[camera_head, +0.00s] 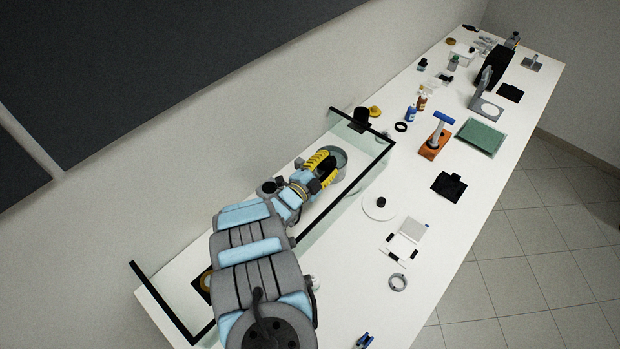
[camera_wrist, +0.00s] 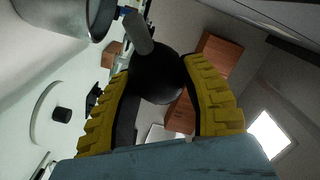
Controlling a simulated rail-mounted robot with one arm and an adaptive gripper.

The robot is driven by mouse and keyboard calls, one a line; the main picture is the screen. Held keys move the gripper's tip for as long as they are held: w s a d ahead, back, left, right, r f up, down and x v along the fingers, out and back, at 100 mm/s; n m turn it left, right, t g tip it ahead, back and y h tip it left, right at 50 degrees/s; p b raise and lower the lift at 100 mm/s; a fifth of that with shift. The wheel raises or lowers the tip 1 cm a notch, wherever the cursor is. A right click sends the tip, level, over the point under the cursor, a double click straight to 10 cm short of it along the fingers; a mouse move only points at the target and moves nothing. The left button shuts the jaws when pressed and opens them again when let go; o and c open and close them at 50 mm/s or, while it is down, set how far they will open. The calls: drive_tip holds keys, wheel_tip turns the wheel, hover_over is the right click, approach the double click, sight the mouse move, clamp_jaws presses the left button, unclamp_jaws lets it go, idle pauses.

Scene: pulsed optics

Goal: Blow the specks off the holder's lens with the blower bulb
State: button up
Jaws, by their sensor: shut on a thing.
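My gripper (camera_head: 322,168) reaches inside the clear-walled enclosure. In the wrist view its yellow fingers (camera_wrist: 160,68) are shut on a round black blower bulb (camera_wrist: 157,82). The bulb's grey nozzle (camera_wrist: 137,32) points to the upper left, toward a grey metal cylinder (camera_wrist: 72,14), with a small blue part between them. I cannot tell whether they touch. A round grey holder (camera_head: 341,160) stands just beyond my fingers in the head view and is partly hidden by them. Its lens and any specks cannot be made out.
The enclosure has clear panels with black edges (camera_head: 349,189) close around my arm. A black cylinder (camera_head: 361,116) and a yellow item (camera_head: 375,111) stand behind it. A white disc (camera_head: 379,208) with a black knob, an orange stand (camera_head: 434,150) and bottles are outside, to the right.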

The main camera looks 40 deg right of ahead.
drive_tip(key=shift+w+d+r+n+t+y+p, duration=0.45)
drive_tip(key=shift+w+d+r+n+t+y, duration=0.5)
drive_tip(key=shift+w+r+t, duration=1.45)
drive_tip(key=shift+w+d+r+n+t+y+p, duration=0.5)
drive_tip(key=shift+w+d+r+n+t, duration=0.85)
drive_tip(key=shift+w, duration=2.1)
drive_tip(key=a+f+n+t+y, duration=0.1)
drive_tip(key=a+f+n+y, duration=0.1)
drive_tip(key=a+f, duration=0.2)
drive_tip(key=shift+w+a+t, duration=0.35)
drive_tip(key=shift+w+a, duration=0.1)
drive_tip(key=shift+a, duration=0.45)
